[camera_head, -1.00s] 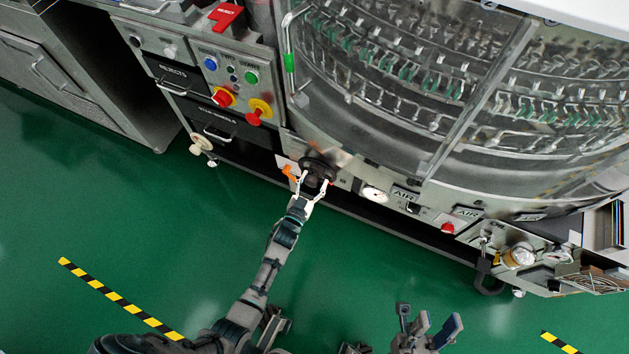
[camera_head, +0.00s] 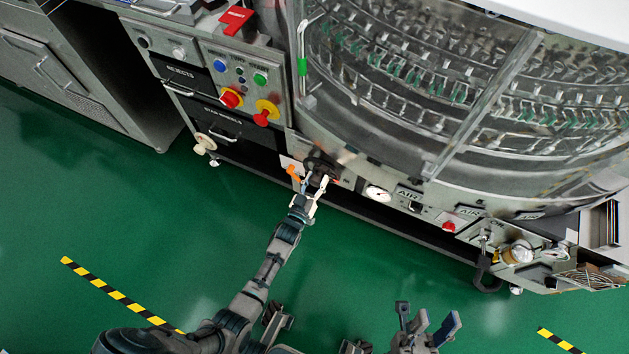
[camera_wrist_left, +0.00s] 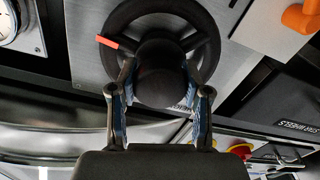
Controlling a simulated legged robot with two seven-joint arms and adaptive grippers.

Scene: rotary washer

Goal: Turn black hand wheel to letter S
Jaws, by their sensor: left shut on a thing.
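The black hand wheel (camera_head: 322,161) sits low on the front of the washer. In the left wrist view the wheel (camera_wrist_left: 206,42) shows its rim, spokes, round centre hub and a red marker (camera_wrist_left: 107,42) at the rim's left. My left gripper (camera_head: 316,183) is at the wheel; in the wrist view its fingers (camera_wrist_left: 160,82) stand either side of the hub, shut on the wheel. I cannot make out the letter S. My right gripper (camera_head: 428,328) is open and empty above the floor, away from the machine.
An orange part (camera_head: 293,170) is just left of the wheel. A gauge (camera_head: 377,193) and AIR labels are to its right. Red emergency buttons (camera_head: 264,118) are on the panel at upper left. The green floor (camera_head: 120,220) in front is clear.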

